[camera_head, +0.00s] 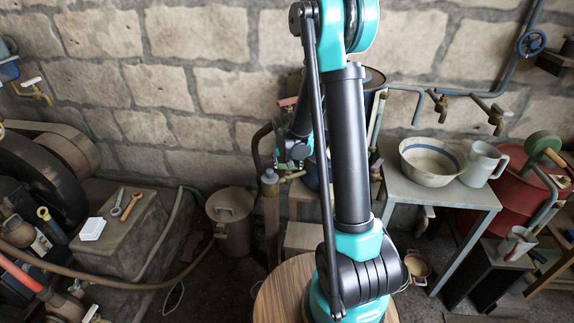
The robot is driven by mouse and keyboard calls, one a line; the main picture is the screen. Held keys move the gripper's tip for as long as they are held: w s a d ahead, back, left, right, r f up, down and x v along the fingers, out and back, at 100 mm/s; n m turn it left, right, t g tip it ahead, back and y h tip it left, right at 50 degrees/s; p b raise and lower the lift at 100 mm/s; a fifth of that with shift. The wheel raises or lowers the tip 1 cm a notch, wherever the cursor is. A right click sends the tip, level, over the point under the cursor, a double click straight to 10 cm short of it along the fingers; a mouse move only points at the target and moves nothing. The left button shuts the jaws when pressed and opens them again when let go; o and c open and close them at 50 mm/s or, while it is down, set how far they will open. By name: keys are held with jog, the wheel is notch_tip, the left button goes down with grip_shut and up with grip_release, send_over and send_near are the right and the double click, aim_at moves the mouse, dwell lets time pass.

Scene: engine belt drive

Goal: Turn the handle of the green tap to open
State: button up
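My arm stands in the middle of the view and hides much of what is behind it. The far end of my arm, with my gripper (284,164), reaches back toward the wall, left of the upright black link. It is small and partly hidden, so its fingers cannot be made out. A brass tap (293,177) on a post shows just below it; whether they touch cannot be told. I cannot make out for certain which tap is the green one or how its handle is turned.
A grey table (465,195) at right bears a bowl (432,160) and a jug (484,163). Brass taps (492,117) hang on the right wall pipes. A lidded can (230,218) stands left of my arm. A stone block (140,240) and hoses crowd the left.

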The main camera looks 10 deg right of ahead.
jog(key=n+y, duration=0.1)
jog(key=n, duration=0.2)
jog(key=d+n+y, duration=0.1)
jog(key=n, duration=0.2)
jog(key=shift+n+y, duration=0.4)
dwell(0.4)
jog(key=o, duration=1.2)
jog(key=shift+c, duration=0.2)
jog(key=v, duration=1.2)
jog(key=s+f+m, duration=0.2)
jog(key=s, duration=1)
jog(key=s+d+f+m+h, duration=0.1)
jog(key=s+f+m, duration=0.1)
jog(key=s, duration=1)
jog(key=shift+d+f+h, duration=0.15)
jog(key=shift+d+h, duration=0.05)
jog(key=shift+h, duration=0.1)
